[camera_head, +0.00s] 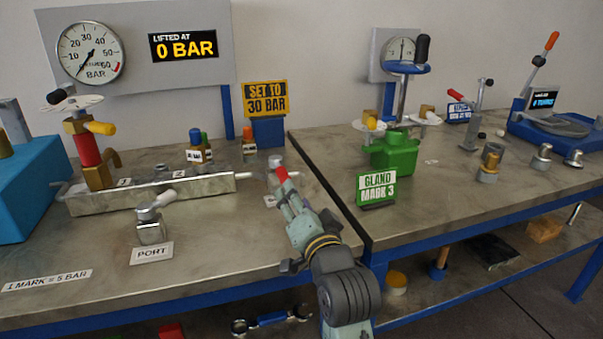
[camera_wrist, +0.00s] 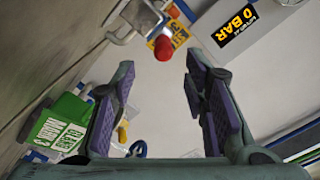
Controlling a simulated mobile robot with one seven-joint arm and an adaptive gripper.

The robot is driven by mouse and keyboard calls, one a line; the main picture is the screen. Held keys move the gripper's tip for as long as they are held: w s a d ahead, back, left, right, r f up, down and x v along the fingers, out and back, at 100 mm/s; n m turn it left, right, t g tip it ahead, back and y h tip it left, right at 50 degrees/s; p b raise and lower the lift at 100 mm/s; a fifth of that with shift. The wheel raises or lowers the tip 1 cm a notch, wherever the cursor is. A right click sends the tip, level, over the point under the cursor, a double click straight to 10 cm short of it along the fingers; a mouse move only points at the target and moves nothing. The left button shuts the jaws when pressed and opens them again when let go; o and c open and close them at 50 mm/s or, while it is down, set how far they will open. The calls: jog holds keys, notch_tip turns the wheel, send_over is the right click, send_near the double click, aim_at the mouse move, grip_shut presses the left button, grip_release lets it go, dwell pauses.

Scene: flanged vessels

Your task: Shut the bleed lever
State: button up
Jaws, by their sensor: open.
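A red-tipped lever (camera_head: 281,174), which I take for the bleed lever, stands at the right end of the left bench's pipework. In the wrist view its round red tip (camera_wrist: 180,34) shows ahead of my fingers, joined by a short stem to a metal fitting (camera_wrist: 138,17). My gripper (camera_head: 285,193) is just in front of the lever in the head view and hides much of the fitting. In the wrist view my gripper (camera_wrist: 160,70) has its fingers wide apart, with nothing held. The red tip lies beyond the fingertips, apparently not touched.
A metal manifold (camera_head: 155,193) runs left of the lever. A yellow "SET TO 30 BAR" sign (camera_head: 265,98) stands behind. A gauge (camera_head: 91,53) and a "0 BAR" display (camera_head: 184,45) are on the panel. A green gland block (camera_head: 393,153) and sign (camera_head: 377,187) stand right.

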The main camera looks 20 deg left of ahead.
aim_at(282, 177)
jog(key=p+x, duration=0.2)
jog(key=x, duration=0.8)
jog(key=shift+a+r, duration=0.1)
jog(key=shift+a, duration=0.2)
grip_shut()
dwell(0.4)
